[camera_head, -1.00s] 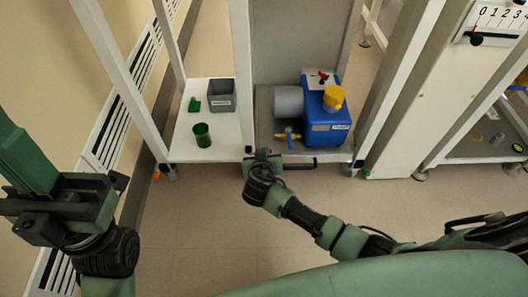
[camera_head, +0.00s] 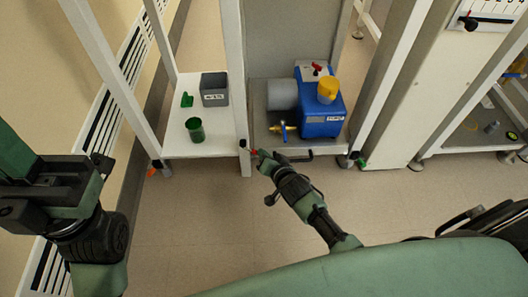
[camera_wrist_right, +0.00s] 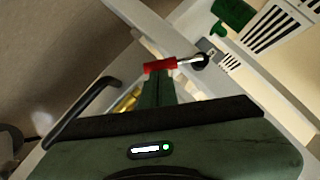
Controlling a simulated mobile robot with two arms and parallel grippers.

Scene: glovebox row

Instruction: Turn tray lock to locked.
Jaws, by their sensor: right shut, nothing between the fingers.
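The tray lock (camera_wrist_right: 160,66) is a small lever with a red grip and a metal shaft, running to a dark pivot beside a small label on the white frame. In the head view its red grip (camera_head: 252,151) shows small by the post foot, left of the tray handle. My right gripper (camera_head: 262,158) is shut and empty. In the right wrist view its fingertips (camera_wrist_right: 157,76) are right at the red grip; I cannot tell whether they touch. The grey tray (camera_head: 262,130) carries a blue pump. My left gripper (camera_head: 60,188) is at the left, its fingers unclear.
The black tray handle (camera_head: 297,158) sticks out in front, right of the lock. The blue pump (camera_head: 322,122) has a yellow cap. A white shelf (camera_head: 170,140) left of the post holds a grey bin (camera_head: 214,90) and green cup (camera_head: 195,130). The floor in front is open.

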